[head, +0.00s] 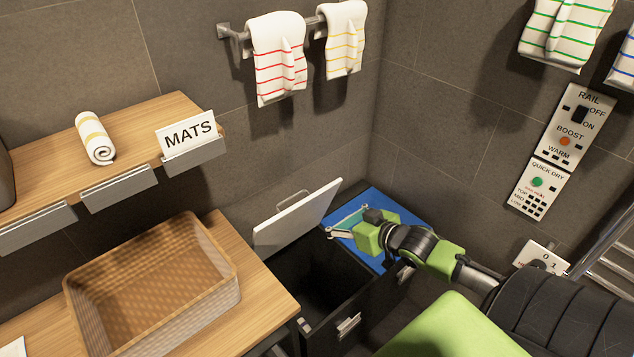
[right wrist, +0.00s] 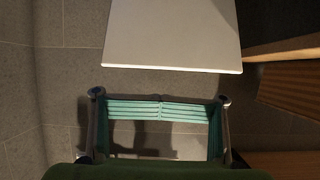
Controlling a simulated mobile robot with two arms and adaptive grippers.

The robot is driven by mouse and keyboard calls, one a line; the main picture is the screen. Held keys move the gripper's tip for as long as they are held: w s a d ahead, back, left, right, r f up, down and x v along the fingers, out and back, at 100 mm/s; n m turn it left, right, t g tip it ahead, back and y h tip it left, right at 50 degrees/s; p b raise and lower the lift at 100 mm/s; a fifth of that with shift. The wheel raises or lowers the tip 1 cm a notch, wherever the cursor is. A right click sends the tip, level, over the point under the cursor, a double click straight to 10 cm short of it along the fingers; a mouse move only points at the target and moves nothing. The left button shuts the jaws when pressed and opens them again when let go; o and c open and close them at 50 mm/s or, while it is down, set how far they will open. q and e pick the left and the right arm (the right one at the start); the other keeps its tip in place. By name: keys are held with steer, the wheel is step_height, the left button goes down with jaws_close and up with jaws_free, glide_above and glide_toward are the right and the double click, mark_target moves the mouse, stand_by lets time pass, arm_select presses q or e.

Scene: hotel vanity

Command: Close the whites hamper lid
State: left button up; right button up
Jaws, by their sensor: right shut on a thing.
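The whites hamper lid (head: 298,215) is a white panel with a loop handle, standing tilted up and open at the back of a dark hamper (head: 318,300). The hamper's black inside shows. My right gripper (head: 332,232) reaches in from the right, low beside the lid's right edge and over the edge of a blue lid (head: 352,226). In the right wrist view its teal fingertips (right wrist: 160,108) meet, and nothing can be made out between them. The white lid (right wrist: 172,35) lies ahead of the fingertips there, with a gap in the picture. My left gripper is out of view.
The blue lid lies flat on the right. A wicker basket (head: 236,290) stands on a wooden counter (head: 262,318) at left. Above are a shelf with a MATS sign (head: 188,135) and a rolled towel (head: 95,138). Wall switch panels (head: 570,120) and a rail are at right.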

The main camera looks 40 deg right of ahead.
steer(key=g+b, duration=0.1)
glide_toward(292, 197)
steer(key=d+r, duration=0.1)
steer(key=d, duration=0.1)
steer(key=w+r, duration=0.1)
steer(key=w+a+r+g+b, duration=0.1)
steer(key=w+r, duration=0.1)
steer(key=w+a+r+g, duration=0.1)
steer(key=shift+w+r, duration=0.35)
steer(key=x, duration=1)
steer(key=s+p, duration=0.1)
steer(key=s+f+p, duration=0.1)
steer(key=s+p, duration=0.1)
steer(key=shift+s+d+f, duration=0.1)
steer(key=shift+s+f, duration=0.2)
steer(key=shift+f, duration=0.15)
steer(key=shift+f, duration=0.1)
